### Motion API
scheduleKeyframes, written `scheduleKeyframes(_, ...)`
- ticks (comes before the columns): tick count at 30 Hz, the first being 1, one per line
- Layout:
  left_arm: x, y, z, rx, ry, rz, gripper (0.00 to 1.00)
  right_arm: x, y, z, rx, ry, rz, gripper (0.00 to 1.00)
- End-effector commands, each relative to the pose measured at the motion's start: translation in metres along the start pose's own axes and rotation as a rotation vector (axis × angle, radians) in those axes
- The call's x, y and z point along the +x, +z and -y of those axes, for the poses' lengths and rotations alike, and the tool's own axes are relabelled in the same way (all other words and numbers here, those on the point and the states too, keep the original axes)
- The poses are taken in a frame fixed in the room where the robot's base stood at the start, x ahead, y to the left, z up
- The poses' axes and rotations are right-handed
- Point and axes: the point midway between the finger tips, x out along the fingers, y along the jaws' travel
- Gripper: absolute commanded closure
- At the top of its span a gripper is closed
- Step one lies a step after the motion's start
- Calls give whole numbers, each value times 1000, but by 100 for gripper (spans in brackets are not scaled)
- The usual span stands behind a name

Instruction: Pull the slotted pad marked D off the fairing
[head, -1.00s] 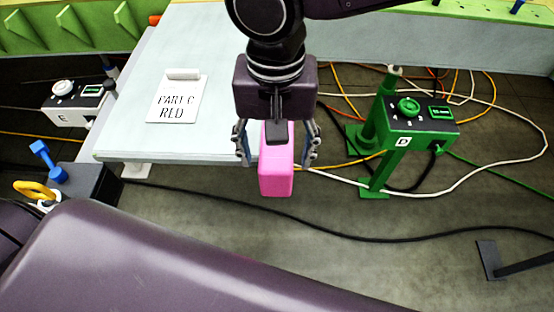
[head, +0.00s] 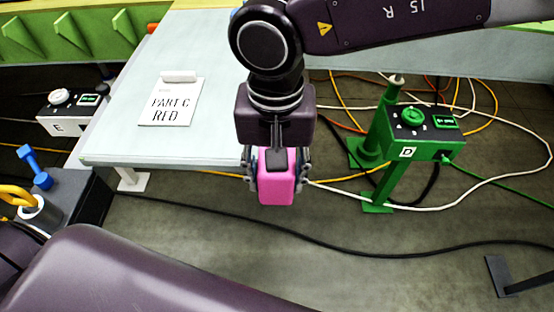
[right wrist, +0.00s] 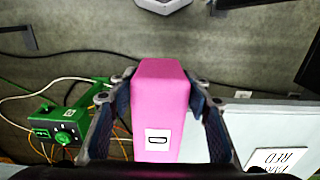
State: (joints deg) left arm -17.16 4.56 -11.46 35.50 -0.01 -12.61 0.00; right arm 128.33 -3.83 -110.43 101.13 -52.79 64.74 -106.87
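The pink block-shaped pad (head: 277,180) is at the near right corner of the pale grey panel (head: 190,148), which I take to be the fairing. In the right wrist view the pad (right wrist: 161,95) carries a white label with a sideways mark that looks like a D. No slot shows. My right gripper (head: 277,172) is above the pad, with its fingers closed in against both sides; they also flank it in the right wrist view (right wrist: 160,108). Whether the pad still grips the panel edge is hidden. My left gripper is not in view.
A white card reading PART C RED (head: 171,103) lies on the panel. A green control box marked D (head: 425,132) stands on the right among loose cables. A white box marked E (head: 68,115) is at left. A dark block with blue and yellow items (head: 75,203) is lower left.

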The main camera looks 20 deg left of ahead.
Motion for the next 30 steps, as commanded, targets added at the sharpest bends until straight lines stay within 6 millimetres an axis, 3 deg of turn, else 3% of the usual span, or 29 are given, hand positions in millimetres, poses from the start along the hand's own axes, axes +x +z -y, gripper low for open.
scheduleKeyframes(5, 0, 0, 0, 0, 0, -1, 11, 0, 0, 0, 0, 1, 0, 80)
scheduleKeyframes(17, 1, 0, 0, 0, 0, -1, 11, 1, 1, 0, 0, 0, 0, 80)
scheduleKeyframes(30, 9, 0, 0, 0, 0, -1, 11, 1, 23, 0, -1, 1, 0, 80)
